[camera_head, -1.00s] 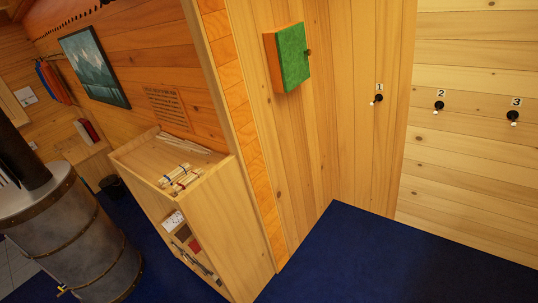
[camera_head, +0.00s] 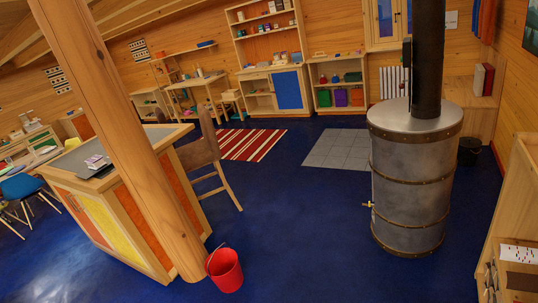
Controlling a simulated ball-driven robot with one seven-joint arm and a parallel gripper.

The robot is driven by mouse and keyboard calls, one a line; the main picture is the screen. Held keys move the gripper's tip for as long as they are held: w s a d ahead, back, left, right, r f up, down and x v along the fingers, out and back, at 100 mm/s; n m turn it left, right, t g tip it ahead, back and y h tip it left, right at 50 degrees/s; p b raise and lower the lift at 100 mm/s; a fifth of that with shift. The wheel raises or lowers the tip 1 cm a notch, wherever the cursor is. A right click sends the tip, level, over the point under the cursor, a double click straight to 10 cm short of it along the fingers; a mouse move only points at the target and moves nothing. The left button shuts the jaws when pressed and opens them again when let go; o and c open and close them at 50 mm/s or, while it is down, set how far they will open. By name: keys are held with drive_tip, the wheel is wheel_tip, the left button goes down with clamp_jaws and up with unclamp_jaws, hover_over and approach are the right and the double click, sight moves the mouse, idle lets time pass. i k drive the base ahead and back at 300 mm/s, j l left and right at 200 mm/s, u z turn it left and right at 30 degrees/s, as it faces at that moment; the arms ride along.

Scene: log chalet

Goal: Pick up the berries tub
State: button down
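I cannot make out a berries tub in this view. Small items stand on the far shelves and on the tables at the left, too small to tell apart. My gripper is not in the picture.
A round metal stove (camera_head: 412,180) stands right of centre. A wooden post (camera_head: 125,140), a counter with coloured doors (camera_head: 118,235) and a red bucket (camera_head: 225,270) are at the left. A tall hutch (camera_head: 245,45) stands at the back. Blue floor (camera_head: 310,215) is clear between bucket and stove.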

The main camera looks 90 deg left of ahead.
sight(96, 161)
drive_tip(key=u, duration=3.75)
